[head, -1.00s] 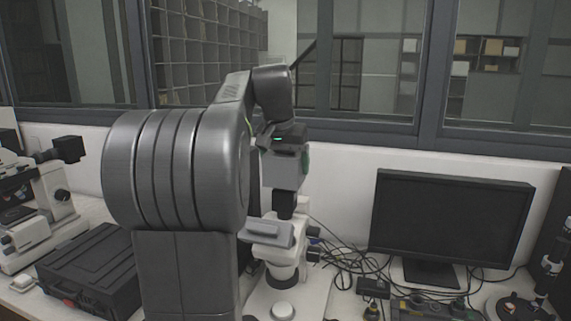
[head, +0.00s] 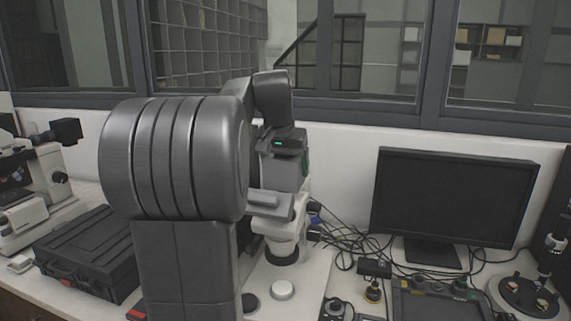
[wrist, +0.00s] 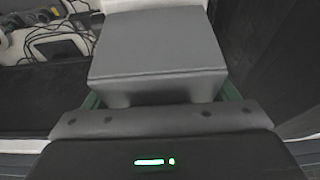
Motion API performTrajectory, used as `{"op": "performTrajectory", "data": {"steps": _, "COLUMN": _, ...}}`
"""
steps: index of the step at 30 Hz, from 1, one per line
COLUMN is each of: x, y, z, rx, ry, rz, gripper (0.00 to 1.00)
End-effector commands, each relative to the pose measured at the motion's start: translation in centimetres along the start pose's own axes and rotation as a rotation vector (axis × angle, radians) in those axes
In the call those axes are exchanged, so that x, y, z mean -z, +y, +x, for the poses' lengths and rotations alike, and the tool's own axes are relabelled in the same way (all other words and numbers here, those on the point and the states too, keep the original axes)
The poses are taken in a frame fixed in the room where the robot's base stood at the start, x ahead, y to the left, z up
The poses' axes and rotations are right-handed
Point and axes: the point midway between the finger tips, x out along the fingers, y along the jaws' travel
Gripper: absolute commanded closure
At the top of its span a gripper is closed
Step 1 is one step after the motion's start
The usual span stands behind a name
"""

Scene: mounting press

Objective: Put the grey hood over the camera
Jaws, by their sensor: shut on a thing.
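The grey hood (head: 280,172) is a plain box-shaped cover. It sits in my gripper (head: 285,160), low against the head of the white microscope (head: 282,232). In the wrist view the hood (wrist: 158,45) fills the upper middle, and green fingers of my gripper (wrist: 162,97) press on its two sides. The black camera on top of the microscope is hidden in both views, behind or inside the hood. I cannot tell whether the hood is fully down. It looks upright.
A monitor (head: 455,197) and loose cables (head: 345,240) are to the right of the microscope. A black case (head: 88,250) and another microscope (head: 35,185) are at the left. A window ledge runs behind the bench.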

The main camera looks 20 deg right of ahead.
Motion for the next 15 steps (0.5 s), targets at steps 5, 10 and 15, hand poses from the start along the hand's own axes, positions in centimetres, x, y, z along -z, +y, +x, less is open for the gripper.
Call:
{"op": "performTrajectory", "data": {"steps": 5, "x": 0.02, "y": 0.0, "z": -0.06, "rx": 0.0, "ry": 0.0, "rz": 0.0, "gripper": 0.44}}
{"op": "performTrajectory", "data": {"steps": 10, "x": -0.05, "y": 0.0, "z": 0.12, "rx": 0.0, "ry": 0.0, "rz": 0.0, "gripper": 0.44}}
{"op": "performTrajectory", "data": {"steps": 15, "x": -0.24, "y": 0.0, "z": 0.57, "rx": 0.0, "ry": 0.0, "rz": 0.0, "gripper": 0.44}}
